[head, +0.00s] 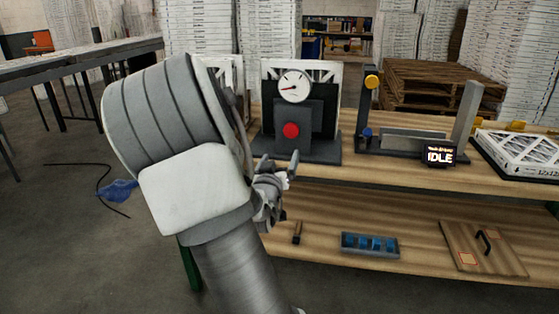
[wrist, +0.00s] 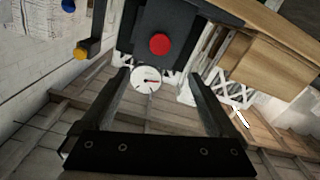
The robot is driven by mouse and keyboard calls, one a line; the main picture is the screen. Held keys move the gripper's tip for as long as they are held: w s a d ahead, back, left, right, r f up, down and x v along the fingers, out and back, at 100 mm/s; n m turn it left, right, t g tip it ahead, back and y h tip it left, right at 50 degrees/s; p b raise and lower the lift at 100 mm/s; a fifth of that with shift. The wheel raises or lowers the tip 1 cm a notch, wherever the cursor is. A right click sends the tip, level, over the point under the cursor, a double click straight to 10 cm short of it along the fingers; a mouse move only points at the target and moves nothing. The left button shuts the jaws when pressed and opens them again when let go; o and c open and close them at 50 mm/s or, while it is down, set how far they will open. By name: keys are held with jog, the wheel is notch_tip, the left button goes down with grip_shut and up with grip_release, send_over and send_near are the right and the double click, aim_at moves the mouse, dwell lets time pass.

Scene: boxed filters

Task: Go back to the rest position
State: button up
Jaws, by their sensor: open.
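My gripper (head: 279,180) is in front of the workbench in the head view, partly hidden behind my own arm. In the wrist view my gripper (wrist: 160,85) shows two dark fingers spread apart with nothing between them. A dark fixture (head: 318,137) with a red button (head: 291,130) and a round dial gauge (head: 294,86) stands on the bench just beyond my gripper. The red button (wrist: 159,43) and the gauge (wrist: 145,80) also show in the wrist view, which is rotated. The gripper looks apart from the button.
A second fixture (head: 413,141) with a display reading IDLE (head: 440,155) stands right of the gauge. A white-framed filter (head: 519,150) lies at the bench's right. The lower shelf (head: 420,228) bears a blue-filled tray (head: 370,245) and a handled board (head: 484,248). Open floor (head: 70,235) lies left.

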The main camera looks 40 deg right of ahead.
dwell(0.6)
jog(key=s+a+r+n+g+y+p, duration=0.1)
jog(key=a+r+y+p, duration=0.2)
jog(key=a, duration=0.4)
jog(key=s+a+r+n+y+p, duration=0.1)
jog(key=s+a+r+y+p, duration=0.1)
jog(key=a+y, duration=0.4)
jog(key=s+a+r+g+y+p, duration=0.1)
jog(key=a+r+y+p, duration=0.15)
jog(key=a, duration=0.55)
jog(key=s+a+r+n+g+y+p, duration=0.1)
jog(key=s+a+r+n+g+p, duration=0.1)
jog(key=s, duration=0.8)
jog(key=s+a+r+n+g+y+p, duration=0.1)
jog(key=s+a+r, duration=0.4)
jog(key=s, duration=0.5)
jog(key=shift+a+n+g+p, duration=0.6)
jog(key=shift+a+n, duration=0.3)
jog(key=shift+a, duration=0.15)
